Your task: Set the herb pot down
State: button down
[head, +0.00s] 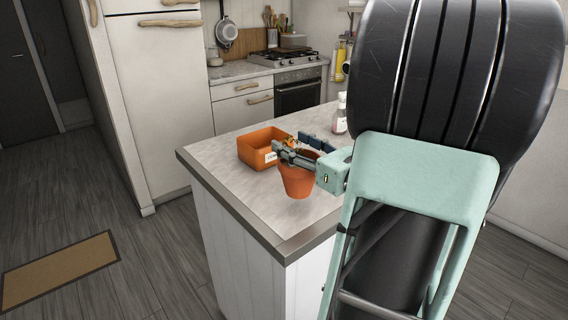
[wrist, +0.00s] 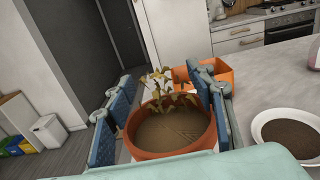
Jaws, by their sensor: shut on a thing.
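The herb pot (head: 297,182) is a round terracotta pot with dark soil and a small plant with pale and brownish leaves. In the wrist view the pot (wrist: 170,140) sits between the two blue-padded fingers. My gripper (head: 300,152) is shut on the pot near its rim; it also shows in the wrist view (wrist: 168,105). The pot looks roughly upright over the near part of the island counter (head: 270,215). I cannot tell whether its base touches the counter.
An orange box (head: 256,152) with a white label stands just behind the pot. A white bottle (head: 340,118) stands farther back. A white bowl of dark soil (wrist: 258,127) is at the right in the wrist view. The counter's front corner is bare.

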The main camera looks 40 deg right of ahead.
jog(key=f+b, duration=0.2)
jog(key=f, duration=0.1)
jog(key=shift+w+d+f+b, duration=0.1)
jog(key=shift+w+f+b, duration=0.05)
jog(key=shift+w+b, duration=0.25)
jog(key=shift+f, duration=0.3)
jog(key=shift+f+b, duration=0.2)
jog(key=shift+b, duration=0.2)
jog(key=c, duration=0.9)
grip_release()
jog(key=shift+r, duration=0.15)
